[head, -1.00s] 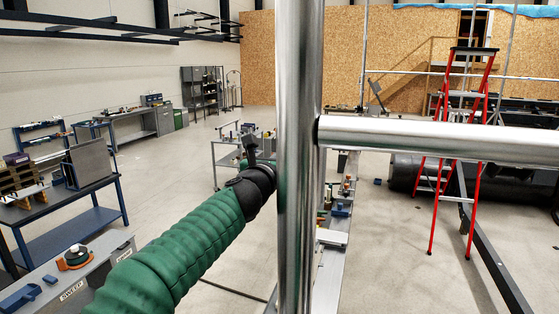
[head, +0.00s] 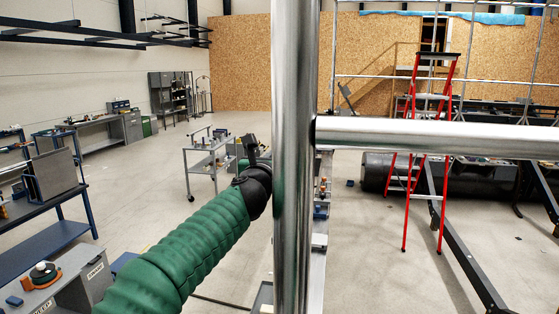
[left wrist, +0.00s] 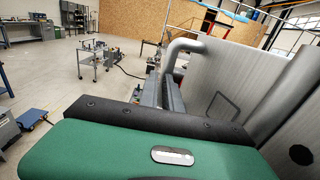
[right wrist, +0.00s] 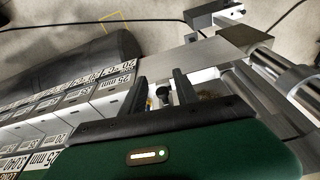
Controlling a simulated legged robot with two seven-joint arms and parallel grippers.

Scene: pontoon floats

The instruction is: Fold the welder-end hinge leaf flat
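I cannot pick out the welder-end hinge leaf in any view. In the head view my left arm comes in from the lower left and ends beside a thick metal post (head: 295,150); its fingers are not clear there. In the left wrist view dark finger-like parts of my left gripper (left wrist: 163,92) show past the black band, and their gap is unclear. In the right wrist view my right gripper (right wrist: 162,88) has its two fingers apart, with a small dark knob (right wrist: 163,95) seen between them. I cannot tell whether they touch it.
A thick horizontal bar (head: 440,135) runs right from the post. A red ladder (head: 430,150) stands at right near a black float (head: 375,172). A grey cart (head: 210,160) stands beyond my left arm. Labelled boxes (right wrist: 75,97) lie left of my right gripper.

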